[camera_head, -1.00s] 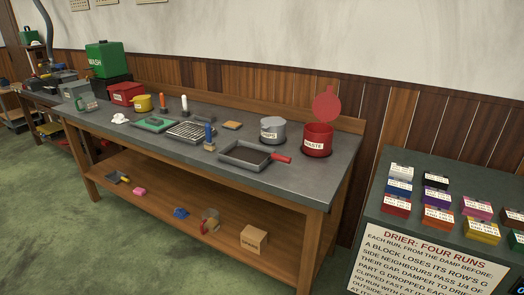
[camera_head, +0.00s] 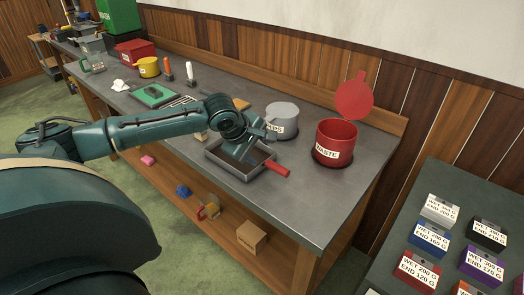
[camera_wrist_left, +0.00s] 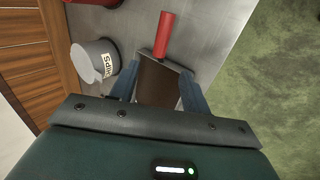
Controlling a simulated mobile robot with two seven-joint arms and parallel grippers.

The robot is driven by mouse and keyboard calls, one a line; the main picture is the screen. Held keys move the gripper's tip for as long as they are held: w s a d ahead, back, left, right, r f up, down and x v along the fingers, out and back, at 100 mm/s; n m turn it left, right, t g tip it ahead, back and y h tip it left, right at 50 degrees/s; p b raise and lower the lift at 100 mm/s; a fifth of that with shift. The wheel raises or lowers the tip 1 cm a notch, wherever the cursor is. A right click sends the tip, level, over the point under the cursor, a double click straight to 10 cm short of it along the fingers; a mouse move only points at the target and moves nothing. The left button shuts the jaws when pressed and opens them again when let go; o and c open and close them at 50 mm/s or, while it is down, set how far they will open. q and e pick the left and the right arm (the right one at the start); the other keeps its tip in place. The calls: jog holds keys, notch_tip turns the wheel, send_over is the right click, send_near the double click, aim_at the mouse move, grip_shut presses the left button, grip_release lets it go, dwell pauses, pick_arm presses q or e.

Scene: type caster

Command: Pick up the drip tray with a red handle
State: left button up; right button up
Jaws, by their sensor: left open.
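The drip tray (camera_head: 226,164) is a shallow grey rectangular pan with a dark inside and a red handle (camera_head: 277,169). It lies on the grey bench top near the front edge, handle towards the right. My left gripper (camera_head: 249,145) is open above the tray and hides part of it. In the left wrist view, the tray (camera_wrist_left: 158,82) shows between the two spread blue fingers, and the red handle (camera_wrist_left: 164,36) points away beyond the fingertips. I cannot tell whether the fingers touch the tray. My right gripper is not in view.
A grey chips pot (camera_head: 282,122) stands just behind the tray. A red waste bin (camera_head: 335,143) with a raised lid stands to the right. Bare bench top is right of the handle.

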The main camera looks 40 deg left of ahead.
aim_at(272, 164)
pick_arm(q)
jog(key=x, duration=0.6)
jog(key=shift+d+f, duration=0.15)
jog(key=shift+f, duration=0.2)
jog(key=shift+p+x, duration=0.65)
jog(key=shift+x, duration=2.25)
jog(key=shift+w+r, duration=0.1)
jog(key=shift+w, duration=0.05)
jog(key=shift+c, duration=0.2)
grip_shut()
